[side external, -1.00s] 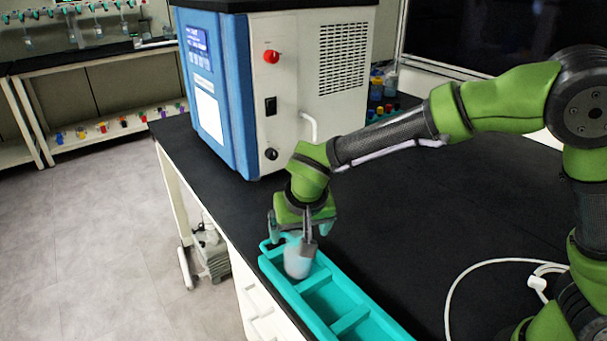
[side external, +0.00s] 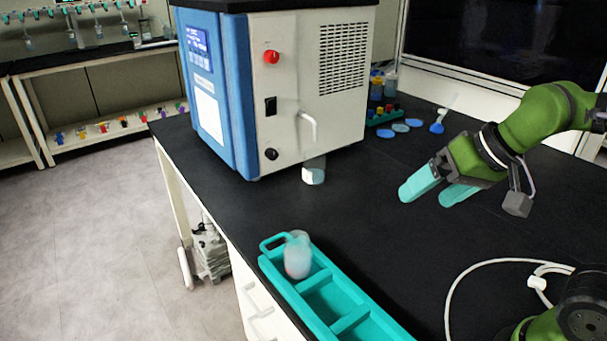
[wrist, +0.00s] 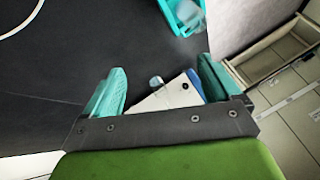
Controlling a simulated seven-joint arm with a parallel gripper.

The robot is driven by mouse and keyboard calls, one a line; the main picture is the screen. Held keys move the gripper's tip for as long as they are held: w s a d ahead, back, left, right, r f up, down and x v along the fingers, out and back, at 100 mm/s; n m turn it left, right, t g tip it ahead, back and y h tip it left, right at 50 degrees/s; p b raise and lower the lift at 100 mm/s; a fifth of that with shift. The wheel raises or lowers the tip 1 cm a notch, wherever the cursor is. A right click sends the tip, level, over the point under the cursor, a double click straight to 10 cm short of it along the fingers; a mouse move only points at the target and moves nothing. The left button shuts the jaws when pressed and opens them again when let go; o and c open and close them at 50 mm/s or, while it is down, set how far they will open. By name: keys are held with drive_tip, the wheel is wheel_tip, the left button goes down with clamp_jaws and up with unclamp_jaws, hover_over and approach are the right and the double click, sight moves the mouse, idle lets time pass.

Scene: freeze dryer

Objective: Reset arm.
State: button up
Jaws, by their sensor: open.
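My gripper (side external: 432,190) is open and empty, with its two teal fingers apart above the black bench on the right of the side view. In the wrist view my gripper (wrist: 163,92) also shows its two teal fingers spread with nothing held between them. A teal rack (side external: 347,322) with several compartments sits at the bench's front edge. A cloudy flask (side external: 297,257) stands in its far-end compartment, clear of my gripper. The rack's end (wrist: 172,12) shows at the top of the wrist view, with the flask (wrist: 188,18) partly cut off.
The blue and white freeze dryer (side external: 290,90) stands at the back of the bench. A small clear container (side external: 314,172) stands under its spout. Blue lids (side external: 386,133) and small bottles lie behind. A white cable (side external: 470,275) loops at the right. The middle of the bench is clear.

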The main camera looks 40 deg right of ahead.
drive_tip(key=shift+s+d+f+t, duration=0.1)
drive_tip(key=shift+s+d+t, duration=0.1)
drive_tip(key=shift+s, duration=0.35)
drive_tip(key=shift+s+d+f+t, duration=0.1)
drive_tip(key=shift+s+d+t, duration=0.1)
drive_tip(key=shift+s, duration=0.35)
drive_tip(key=shift+r, duration=0.1)
idle(0.5)
